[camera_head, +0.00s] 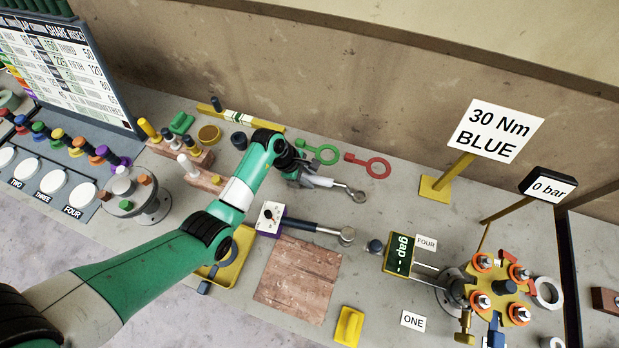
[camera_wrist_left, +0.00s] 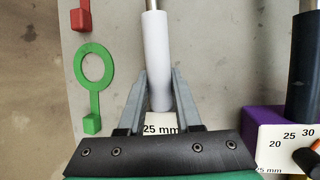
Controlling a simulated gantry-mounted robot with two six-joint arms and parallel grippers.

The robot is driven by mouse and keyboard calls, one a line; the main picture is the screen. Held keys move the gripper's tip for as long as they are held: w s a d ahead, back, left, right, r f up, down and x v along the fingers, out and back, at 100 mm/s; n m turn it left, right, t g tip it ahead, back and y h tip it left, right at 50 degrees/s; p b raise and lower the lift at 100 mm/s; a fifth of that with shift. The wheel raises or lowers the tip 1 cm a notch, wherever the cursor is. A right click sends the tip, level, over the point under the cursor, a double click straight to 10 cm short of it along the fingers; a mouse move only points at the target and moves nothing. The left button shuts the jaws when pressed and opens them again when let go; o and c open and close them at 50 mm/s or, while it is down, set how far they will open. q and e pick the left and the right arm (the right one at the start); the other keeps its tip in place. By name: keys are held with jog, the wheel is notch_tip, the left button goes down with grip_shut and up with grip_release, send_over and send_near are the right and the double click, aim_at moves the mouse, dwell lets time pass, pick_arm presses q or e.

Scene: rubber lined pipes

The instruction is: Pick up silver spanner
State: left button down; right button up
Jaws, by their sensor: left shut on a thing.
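The silver spanner (camera_head: 340,188) has a pale handle and a metal ring end pointing right in the head view. My left gripper (camera_head: 305,180) is shut on its handle near the back of the bench. In the left wrist view the pale spanner handle (camera_wrist_left: 156,60) lies between the two grey fingers of the gripper (camera_wrist_left: 158,85). The head view does not clearly show whether the spanner touches the bench. My right gripper is not in view.
A green ring tool (camera_head: 322,153) and a red ring tool (camera_head: 375,166) lie behind the spanner. A dark-handled wrench (camera_head: 318,228) with a purple block lies in front. A wooden board (camera_head: 297,280) lies nearer. The flange assembly (camera_head: 490,290) stands at right, below a "30 Nm BLUE" sign (camera_head: 492,130).

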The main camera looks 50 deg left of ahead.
pick_arm(q)
notch_tip(320, 180, up, 3)
jog(key=shift+w+f+p, duration=0.1)
jog(key=shift+p, duration=0.5)
jog(key=s+d+r+b, duration=0.2)
jog(key=s+d+r, duration=0.1)
jog(key=d+r, duration=0.7)
jog(key=d, duration=0.3)
jog(key=shift+s+d, duration=0.25)
jog(key=shift+s, duration=0.1)
